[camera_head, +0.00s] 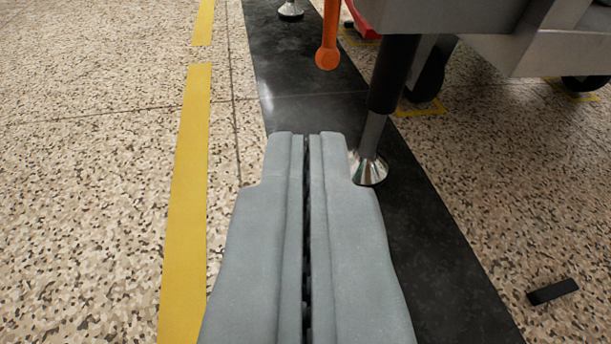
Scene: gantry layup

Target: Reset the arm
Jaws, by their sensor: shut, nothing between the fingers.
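My gripper (306,138) reaches up from the bottom middle of the view. Its two grey fingers lie side by side with only a thin dark slit between them. It is shut and holds nothing. The rest of my arm is out of view.
A grey machine frame (450,15) stands at the upper right on a levelling foot (369,168) and dark wheels (428,80). An orange handle (328,50) hangs at the top. A small black block (552,291) lies at the lower right. Speckled floor left of the yellow line (185,190) is clear.

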